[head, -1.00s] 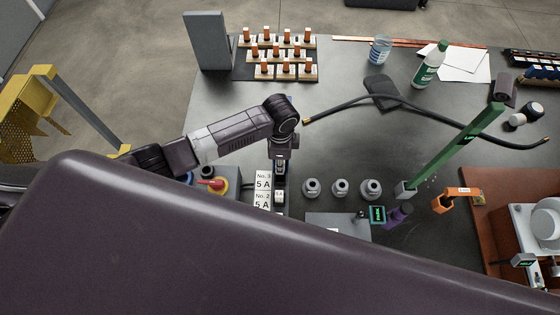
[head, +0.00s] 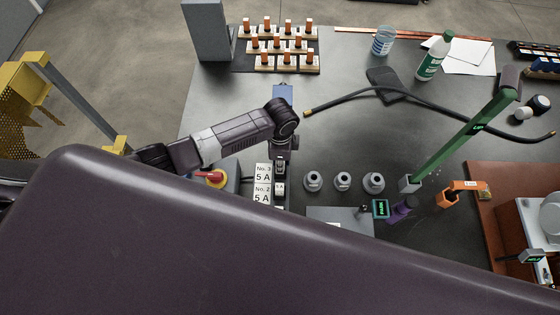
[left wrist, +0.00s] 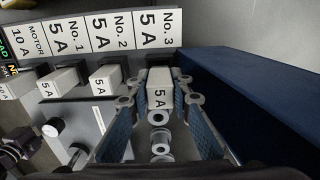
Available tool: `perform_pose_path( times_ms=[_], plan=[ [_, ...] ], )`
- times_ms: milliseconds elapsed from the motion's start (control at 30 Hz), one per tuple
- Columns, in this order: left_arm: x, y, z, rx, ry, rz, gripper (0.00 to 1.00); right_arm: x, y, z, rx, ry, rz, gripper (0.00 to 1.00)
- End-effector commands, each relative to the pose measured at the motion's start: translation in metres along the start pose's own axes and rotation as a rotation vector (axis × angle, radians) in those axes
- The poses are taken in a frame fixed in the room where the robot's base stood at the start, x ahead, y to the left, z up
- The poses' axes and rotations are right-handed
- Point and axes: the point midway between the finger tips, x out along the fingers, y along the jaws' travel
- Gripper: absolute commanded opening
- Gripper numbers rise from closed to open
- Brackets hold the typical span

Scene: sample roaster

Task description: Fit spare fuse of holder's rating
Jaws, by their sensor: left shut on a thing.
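The fuse panel carries white label plates, reading MOTOR 10 A, No. 1 5 A, No. 2 5 A and No. 3 5 A (left wrist: 153,28) in the left wrist view. A white fuse carrier marked 5 A (left wrist: 159,92) is below the No. 3 label. My left gripper (left wrist: 163,103) is shut on it; whether the carrier is still seated is unclear. Other white carriers, under No. 2 (left wrist: 106,78) and No. 1 (left wrist: 65,79), stand in dark bases. In the head view my left gripper (head: 280,170) is beside the label plates (head: 262,172). No loose fuse is identifiable. My right gripper is not seen.
A red-handled switch (head: 211,177) is left. A blue block (left wrist: 250,95) lies close beside the gripper.

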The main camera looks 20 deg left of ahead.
Motion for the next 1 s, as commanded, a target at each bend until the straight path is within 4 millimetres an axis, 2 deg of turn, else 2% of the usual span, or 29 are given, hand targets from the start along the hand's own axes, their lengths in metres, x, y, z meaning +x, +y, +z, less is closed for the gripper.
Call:
perform_pose_path(
  times_ms=[1000],
  plan=[
    [-0.0006, 0.0002, 0.0001, 0.000, 0.000, 0.000, 0.00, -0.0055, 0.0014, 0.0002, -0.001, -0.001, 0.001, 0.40]
  ],
)
